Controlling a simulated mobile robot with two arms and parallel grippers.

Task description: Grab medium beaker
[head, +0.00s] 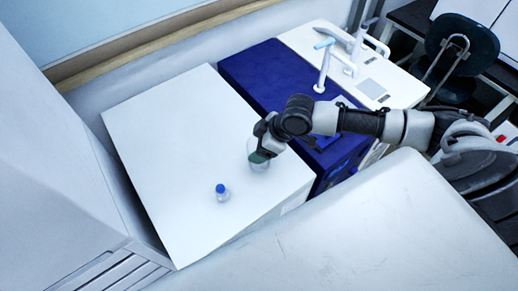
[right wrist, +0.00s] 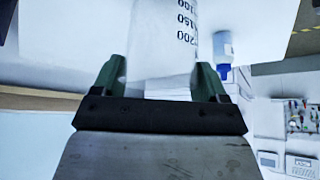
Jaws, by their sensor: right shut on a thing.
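The medium beaker (right wrist: 160,45) is clear glass with dark volume marks, and fills the upper middle of the right wrist view. My right gripper (right wrist: 165,80) is shut on it, with one green-grey finger on each side. In the head view my right gripper (head: 262,150) is over the white top, and the beaker (head: 258,163) shows partly beneath it, the rest hidden by the gripper. I cannot tell whether the beaker touches the surface. My left gripper is not in view.
A small blue-capped bottle (head: 221,192) stands on the white top (head: 165,130), left of and nearer than the beaker; it also shows in the right wrist view (right wrist: 223,50). A blue unit (head: 265,72) adjoins on the right. The left part of the white top is clear.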

